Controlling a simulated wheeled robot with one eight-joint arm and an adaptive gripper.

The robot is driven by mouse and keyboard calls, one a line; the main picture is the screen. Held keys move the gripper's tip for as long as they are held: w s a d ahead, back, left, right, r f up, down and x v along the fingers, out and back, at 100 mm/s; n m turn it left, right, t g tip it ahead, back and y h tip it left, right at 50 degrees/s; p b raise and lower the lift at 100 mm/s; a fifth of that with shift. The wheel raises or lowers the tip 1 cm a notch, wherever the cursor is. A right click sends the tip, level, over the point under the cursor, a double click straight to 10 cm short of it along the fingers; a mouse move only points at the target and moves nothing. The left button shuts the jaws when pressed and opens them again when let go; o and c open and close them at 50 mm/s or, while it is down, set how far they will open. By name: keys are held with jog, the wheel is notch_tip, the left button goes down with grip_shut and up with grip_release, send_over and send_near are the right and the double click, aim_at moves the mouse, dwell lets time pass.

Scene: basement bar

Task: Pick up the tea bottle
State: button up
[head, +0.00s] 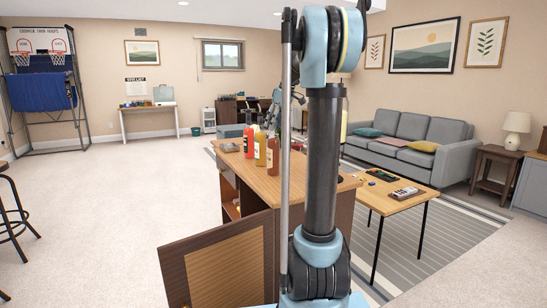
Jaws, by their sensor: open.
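Several bottles stand upright on the wooden cabinet top (245,173), left of my arm. One is a red-orange bottle (248,142), one is an amber-yellow bottle (260,150), and one is a darker brown bottle (273,157) nearest to me. Their labels are too small to read, so I cannot tell which is the tea bottle. My gripper (270,117) shows small beyond the bottles, partly hidden behind my arm. It is open, with nothing seen in it. The arm hides part of the cabinet top.
A cabinet door (218,268) stands open toward me at lower left. A low coffee table (392,203) with small items is to the right, before a grey sofa (415,137). A stool (14,215) is at far left. The carpet at left is clear.

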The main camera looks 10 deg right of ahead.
jog(key=shift+x, duration=1)
grip_shut()
